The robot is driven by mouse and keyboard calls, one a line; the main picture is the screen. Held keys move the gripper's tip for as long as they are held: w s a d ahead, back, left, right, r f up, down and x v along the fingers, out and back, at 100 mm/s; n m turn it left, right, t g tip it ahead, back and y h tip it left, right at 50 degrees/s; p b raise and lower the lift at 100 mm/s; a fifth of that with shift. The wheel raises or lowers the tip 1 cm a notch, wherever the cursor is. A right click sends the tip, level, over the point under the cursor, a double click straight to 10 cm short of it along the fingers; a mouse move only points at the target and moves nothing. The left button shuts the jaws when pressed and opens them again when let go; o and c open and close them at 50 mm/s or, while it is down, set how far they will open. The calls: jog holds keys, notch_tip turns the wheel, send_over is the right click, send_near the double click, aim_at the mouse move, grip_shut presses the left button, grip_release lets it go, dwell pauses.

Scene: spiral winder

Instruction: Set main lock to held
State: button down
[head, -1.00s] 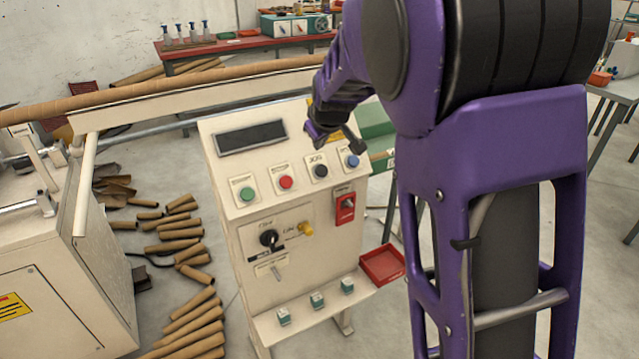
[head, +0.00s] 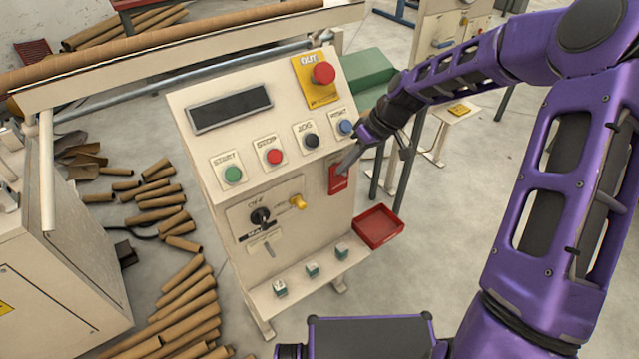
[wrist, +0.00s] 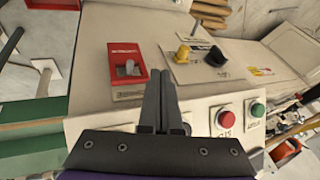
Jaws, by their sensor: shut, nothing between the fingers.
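No label reading "main lock" is legible. A red plate with a small grey lever (wrist: 127,62) is on the front of the cream control cabinet. In the head view the red plate (head: 339,183) is partly covered by my gripper (head: 343,170). A black rotary knob (head: 260,217) and a yellow knob (head: 298,202) sit on a plate to its left; the wrist view shows the black knob (wrist: 216,57) and yellow knob (wrist: 183,55) too. In the wrist view my gripper (wrist: 160,76) is shut and empty, its tips just beside the red plate's lower right corner. Contact cannot be told.
Above are the green (head: 233,174), red (head: 274,157), black (head: 312,141) and blue (head: 346,127) buttons and a red mushroom button (head: 323,73). A red tray (head: 378,226) is at the cabinet's right. Cardboard tubes (head: 185,325) lie on the floor at left.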

jog(key=shift+w+d+r+y, duration=0.2)
jog(key=shift+d+r+y, duration=0.15)
jog(key=shift+r, duration=0.2)
jog(key=b, duration=0.1)
send_near(298, 203)
jog(key=w+d+f, duration=0.2)
jog(key=w+f, duration=0.2)
jog(key=f, duration=0.1)
jog(key=s+a, duration=0.1)
jog(key=s+a+f, duration=0.1)
jog(key=a, duration=0.1)
jog(key=shift+s+a, duration=0.1)
jog(key=s+a, duration=0.1)
jog(key=a, duration=0.1)
jog(key=s+a, duration=0.2)
jog(key=shift+a, duration=0.15)
jog(key=shift+w, duration=0.1)
